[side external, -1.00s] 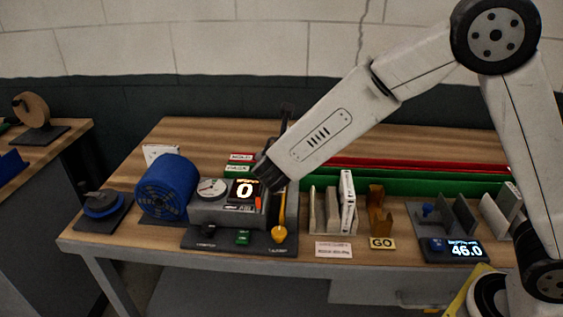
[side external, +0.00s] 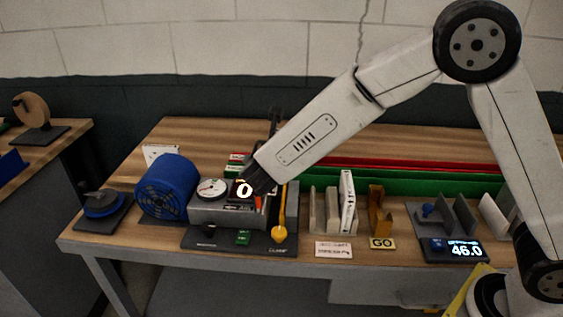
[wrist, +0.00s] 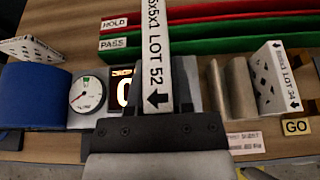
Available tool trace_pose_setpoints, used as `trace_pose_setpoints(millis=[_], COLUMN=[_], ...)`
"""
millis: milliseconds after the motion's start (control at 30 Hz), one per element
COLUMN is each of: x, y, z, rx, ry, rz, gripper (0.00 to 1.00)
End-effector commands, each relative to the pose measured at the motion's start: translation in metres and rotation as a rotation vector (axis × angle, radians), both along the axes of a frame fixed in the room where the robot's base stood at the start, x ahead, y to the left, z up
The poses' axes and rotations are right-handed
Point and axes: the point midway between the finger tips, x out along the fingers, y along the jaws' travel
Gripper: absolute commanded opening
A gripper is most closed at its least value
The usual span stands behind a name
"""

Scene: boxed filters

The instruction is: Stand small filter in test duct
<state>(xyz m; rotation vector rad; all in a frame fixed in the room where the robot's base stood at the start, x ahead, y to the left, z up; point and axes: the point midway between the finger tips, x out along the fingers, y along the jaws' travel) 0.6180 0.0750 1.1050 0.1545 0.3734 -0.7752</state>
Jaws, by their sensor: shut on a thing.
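In the wrist view my gripper (wrist: 160,125) is shut on a white filter (wrist: 157,50) marked LOT 52, which extends away from the jaws. In the side view my gripper (side external: 258,180) is above the right part of the test duct (side external: 220,213), and the held filter is hidden or too unclear there. The grey duct carries a round gauge (side external: 211,189), a display reading 0 (side external: 243,190) and an orange lever (side external: 280,230) at its right. A blue fan (side external: 166,187) adjoins its left end. I cannot tell whether the filter touches the duct.
A rack (side external: 327,215) right of the duct holds another white filter (side external: 347,203). A brown holder (side external: 377,212) stands by the GO sign, and a scale reads 46.0 (side external: 466,250). Red (side external: 400,165) and green (side external: 400,182) channels run behind. Another white filter (side external: 160,152) is behind the fan.

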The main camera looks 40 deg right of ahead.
Motion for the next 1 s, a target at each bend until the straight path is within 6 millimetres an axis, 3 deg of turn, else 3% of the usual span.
trace_pose_setpoints(millis=[500,1000], x=[0.0,0.0], y=[0.0,0.0], z=[-0.032,-0.038], rx=[-0.001,0.0], ry=[0.002,0.0], rz=[0.0,0.0], gripper=[0.0,0.0])
